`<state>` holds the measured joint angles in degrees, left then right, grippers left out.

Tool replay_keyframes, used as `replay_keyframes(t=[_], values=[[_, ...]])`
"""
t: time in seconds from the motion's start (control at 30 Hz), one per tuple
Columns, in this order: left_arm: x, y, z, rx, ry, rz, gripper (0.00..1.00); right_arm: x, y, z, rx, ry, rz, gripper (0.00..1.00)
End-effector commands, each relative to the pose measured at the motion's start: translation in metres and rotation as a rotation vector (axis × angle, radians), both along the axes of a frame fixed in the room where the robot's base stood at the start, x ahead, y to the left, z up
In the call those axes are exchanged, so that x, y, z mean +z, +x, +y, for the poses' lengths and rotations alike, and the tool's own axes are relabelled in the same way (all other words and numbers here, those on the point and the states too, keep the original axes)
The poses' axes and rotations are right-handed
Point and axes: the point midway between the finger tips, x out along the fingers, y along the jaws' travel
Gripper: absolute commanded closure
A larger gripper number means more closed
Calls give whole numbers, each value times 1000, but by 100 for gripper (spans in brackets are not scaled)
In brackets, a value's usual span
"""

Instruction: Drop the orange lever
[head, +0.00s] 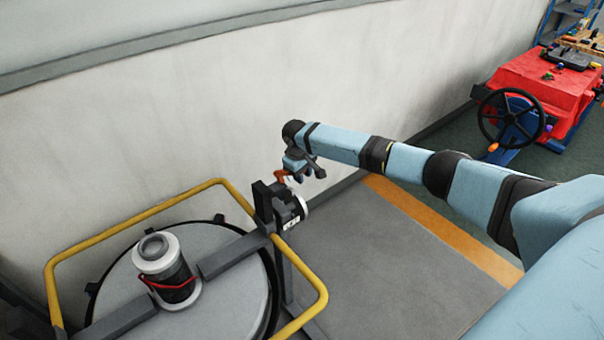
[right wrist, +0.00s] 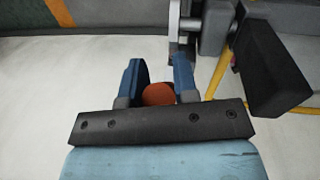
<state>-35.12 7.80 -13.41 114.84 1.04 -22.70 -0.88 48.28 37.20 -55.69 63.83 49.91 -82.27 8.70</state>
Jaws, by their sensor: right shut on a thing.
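The orange lever (head: 281,176) stands on a dark fitting (head: 289,208) with a round side face, at the right end of the grey beam over the tank. My right gripper (head: 299,168) is at the lever, reaching in from the right. In the right wrist view the rounded orange end of the lever (right wrist: 159,94) lies between the two blue fingers (right wrist: 159,83), which are shut on it. The gripper partly hides the lever, so its full length is not seen. My left gripper is in neither view.
A round grey tank lid (head: 225,290) with a white-capped cylinder (head: 160,255) sits inside a yellow rail (head: 135,213). A pale wall (head: 200,120) stands close behind. An orange floor stripe (head: 440,232) and a red machine with a black wheel (head: 550,82) lie to the right.

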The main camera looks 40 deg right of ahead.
Motion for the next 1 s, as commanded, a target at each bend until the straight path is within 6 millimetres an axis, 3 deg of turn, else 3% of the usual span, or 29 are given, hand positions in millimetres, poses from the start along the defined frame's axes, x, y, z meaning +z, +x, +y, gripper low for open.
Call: replay_keyframes(t=[0.37, 0.67, 1.0], values=[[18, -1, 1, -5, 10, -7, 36, -14, -17, -1, 1, 12, -131, 100], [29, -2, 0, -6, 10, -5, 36, -51, -37, -2, 0, 31, -367, 100], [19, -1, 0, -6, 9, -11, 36, -88, -47, -3, -1, 49, -594, 100]])
